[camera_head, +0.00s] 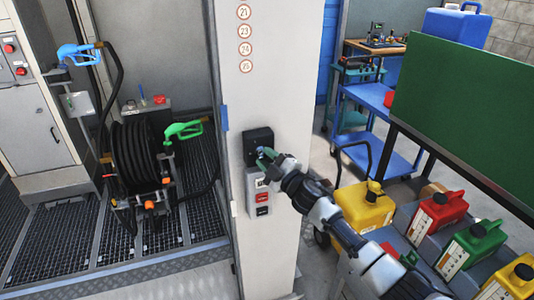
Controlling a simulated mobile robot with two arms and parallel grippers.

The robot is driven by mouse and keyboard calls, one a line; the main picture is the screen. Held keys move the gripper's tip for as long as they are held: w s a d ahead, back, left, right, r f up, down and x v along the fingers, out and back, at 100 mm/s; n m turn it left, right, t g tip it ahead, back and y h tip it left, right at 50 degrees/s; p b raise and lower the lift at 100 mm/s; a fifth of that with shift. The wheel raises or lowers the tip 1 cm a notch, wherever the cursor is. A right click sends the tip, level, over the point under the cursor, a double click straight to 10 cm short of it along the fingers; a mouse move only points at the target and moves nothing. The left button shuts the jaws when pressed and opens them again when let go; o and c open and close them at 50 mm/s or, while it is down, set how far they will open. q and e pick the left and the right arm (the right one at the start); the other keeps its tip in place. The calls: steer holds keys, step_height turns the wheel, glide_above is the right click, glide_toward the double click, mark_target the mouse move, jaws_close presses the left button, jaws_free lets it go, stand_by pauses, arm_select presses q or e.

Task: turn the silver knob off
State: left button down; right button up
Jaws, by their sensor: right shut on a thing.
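The silver knob is on a black switch box (257,142) on the white pillar; the gripper mostly hides the knob, so its angle cannot be told. My right gripper (268,155) reaches in from the lower right and is shut on the knob at the front of the black box. Below the box is a grey panel (252,190) with a red and a black label or button. My left gripper is not in view.
The white pillar (265,80) stands at the centre. At the left are a hose reel (138,155) and green and blue nozzles (183,130). At the right, yellow, red and green canisters (437,212) stand below a green board (465,110).

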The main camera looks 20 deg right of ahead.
steer(key=shift+n+g+y+p, duration=0.3)
steer(key=shift+n+p, duration=0.15)
steer(key=shift+n, duration=0.35)
steer(key=o, duration=0.9)
steer(key=b+v, duration=0.2)
steer(key=v, duration=0.9)
steer(key=shift+r+b, duration=0.1)
steer(key=shift+b, duration=0.3)
